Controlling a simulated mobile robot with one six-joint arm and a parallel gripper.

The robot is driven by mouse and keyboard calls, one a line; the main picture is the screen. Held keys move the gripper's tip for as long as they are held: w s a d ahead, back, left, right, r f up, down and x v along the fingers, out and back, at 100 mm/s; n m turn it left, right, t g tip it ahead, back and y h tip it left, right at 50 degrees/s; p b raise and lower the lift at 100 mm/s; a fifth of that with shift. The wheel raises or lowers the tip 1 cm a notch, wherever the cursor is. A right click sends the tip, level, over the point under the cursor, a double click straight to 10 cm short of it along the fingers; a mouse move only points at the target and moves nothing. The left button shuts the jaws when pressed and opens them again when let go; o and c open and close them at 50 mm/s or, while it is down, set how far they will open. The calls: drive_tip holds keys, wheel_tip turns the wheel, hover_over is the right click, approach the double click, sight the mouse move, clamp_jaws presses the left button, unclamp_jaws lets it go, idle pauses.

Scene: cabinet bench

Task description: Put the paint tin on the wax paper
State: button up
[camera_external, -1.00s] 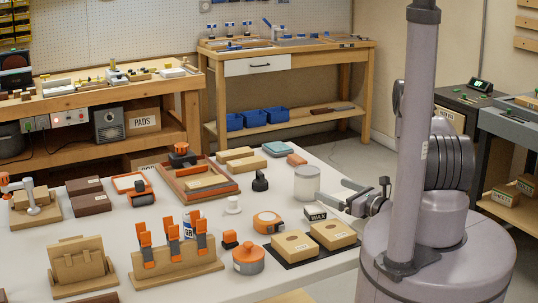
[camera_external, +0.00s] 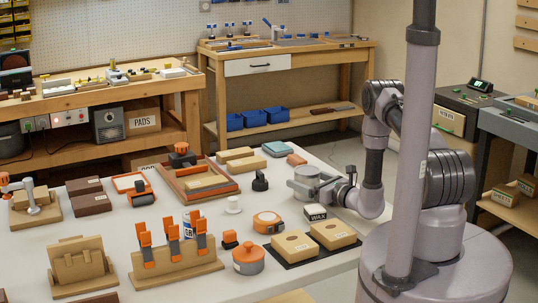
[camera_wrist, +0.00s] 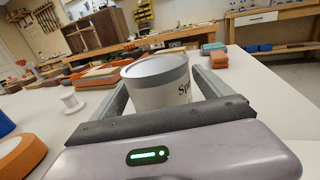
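The paint tin (camera_external: 307,172) is a pale grey cylinder standing upright near the right edge of the white table. It also shows in the wrist view (camera_wrist: 158,85), with a partly hidden label beginning "Sp". My gripper (camera_external: 305,187) is low at the tin, with one finger along each side of it. The wrist view shows the tin between my two fingers (camera_wrist: 160,98); whether both touch it is unclear. A small block lettered WAX (camera_external: 316,213) stands just in front of the tin. I cannot pick out a sheet that is clearly wax paper.
A black mat (camera_external: 292,263) with two wooden blocks lies in front of the WAX block. An orange tape roll (camera_external: 267,222), a white spool (camera_external: 233,204) and a dark knobbed object (camera_external: 260,181) stand to the left.

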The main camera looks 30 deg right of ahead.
drive_tip(key=shift+r, duration=0.1)
drive_tip(key=c, duration=1.8)
drive_tip(key=shift+o, duration=0.2)
drive_tip(key=r+p, duration=0.1)
drive_tip(key=r, duration=0.2)
drive_tip(key=r+p, duration=0.1)
drive_tip(key=r, duration=0.2)
drive_tip(key=r+p, duration=0.2)
drive_tip(key=r, duration=0.1)
drive_tip(key=shift+s+d+r, duration=0.3)
drive_tip(key=shift+d, duration=0.1)
drive_tip(key=s+d+f+n+g+y+b, duration=0.15)
drive_tip(key=s+d, duration=0.25)
drive_tip(key=s, duration=0.8)
drive_tip(key=s+d+n+g+y, duration=0.1)
drive_tip(key=s+d+n+y, duration=0.3)
drive_tip(key=s, duration=0.7)
drive_tip(key=f+b, duration=0.1)
drive_tip(key=f, duration=0.1)
drive_tip(key=f+m+h+b, duration=0.1)
drive_tip(key=f, duration=0.2)
drive_tip(key=f+m+b, duration=0.1)
drive_tip(key=f, duration=0.2)
drive_tip(key=shift+s+d+t, duration=0.2)
drive_tip(key=shift+d+t, duration=0.05)
drive_tip(key=shift+d, duration=0.1)
